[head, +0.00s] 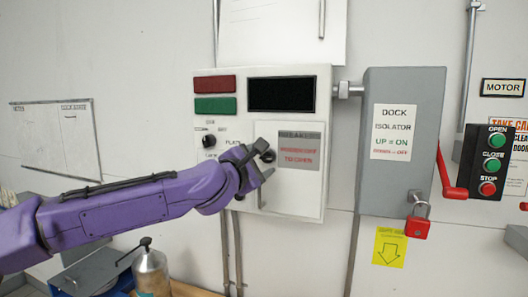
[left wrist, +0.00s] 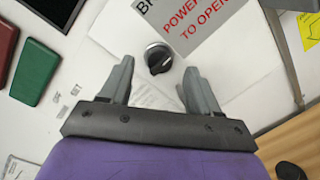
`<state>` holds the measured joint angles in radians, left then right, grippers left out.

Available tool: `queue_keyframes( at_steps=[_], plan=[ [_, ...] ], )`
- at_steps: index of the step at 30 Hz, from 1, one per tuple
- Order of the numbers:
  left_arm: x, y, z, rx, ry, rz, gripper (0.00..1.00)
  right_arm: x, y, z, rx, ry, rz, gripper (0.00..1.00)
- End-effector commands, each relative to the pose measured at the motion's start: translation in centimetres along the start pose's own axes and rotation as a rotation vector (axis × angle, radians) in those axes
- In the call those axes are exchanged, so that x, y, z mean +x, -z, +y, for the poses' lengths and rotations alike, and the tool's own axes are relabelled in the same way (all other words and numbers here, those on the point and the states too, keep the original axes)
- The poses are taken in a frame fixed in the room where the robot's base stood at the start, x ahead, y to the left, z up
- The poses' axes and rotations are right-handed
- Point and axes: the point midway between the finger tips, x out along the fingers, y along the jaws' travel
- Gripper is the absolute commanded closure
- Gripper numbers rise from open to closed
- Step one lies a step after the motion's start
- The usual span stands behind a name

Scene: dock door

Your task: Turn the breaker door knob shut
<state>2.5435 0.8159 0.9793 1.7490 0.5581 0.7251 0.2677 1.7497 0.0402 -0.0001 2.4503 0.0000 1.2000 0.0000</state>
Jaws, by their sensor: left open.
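The breaker door (head: 290,190) is a white panel on the control box, with a grey label in red and black print. In the head view the knob (head: 267,155) is partly hidden by my left gripper (head: 265,160). In the left wrist view my left gripper (left wrist: 155,85) is open, its two grey fingers apart and pointing toward the knob. The knob lies just beyond the fingertips, roughly between them; contact cannot be told. My right gripper is not in view.
The control box (head: 208,140) also carries a red plate, a green plate and a dark display. To the right are the grey dock isolator (head: 402,180) with red lever and padlock, and a button station (head: 490,162). A metal canister (head: 152,275) stands below.

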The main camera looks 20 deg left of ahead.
Motion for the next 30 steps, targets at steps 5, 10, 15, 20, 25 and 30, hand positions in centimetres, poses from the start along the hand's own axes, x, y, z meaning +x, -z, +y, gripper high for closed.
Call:
queue_keyframes(
  at_steps=[5,10,15,20,25,30],
  plan=[
    [2.5,0.0,0.1,0.001,0.001,0.003,0.38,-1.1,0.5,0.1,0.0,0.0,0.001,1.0],
    [3.0,0.2,0.0,0.002,-0.001,0.003,0.38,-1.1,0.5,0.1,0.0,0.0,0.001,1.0],
    [3.0,0.2,0.0,0.002,-0.001,0.003,0.45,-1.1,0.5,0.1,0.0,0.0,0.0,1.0],
    [3.0,0.2,0.0,0.002,-0.001,0.004,0.94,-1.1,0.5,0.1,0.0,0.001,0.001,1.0],
    [3.0,0.3,-0.1,-0.002,-0.001,0.004,0.94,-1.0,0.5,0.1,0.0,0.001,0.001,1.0],
    [3.0,0.4,-0.2,-0.036,-0.004,0.002,0.94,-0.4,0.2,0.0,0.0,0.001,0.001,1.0]
  ],
)
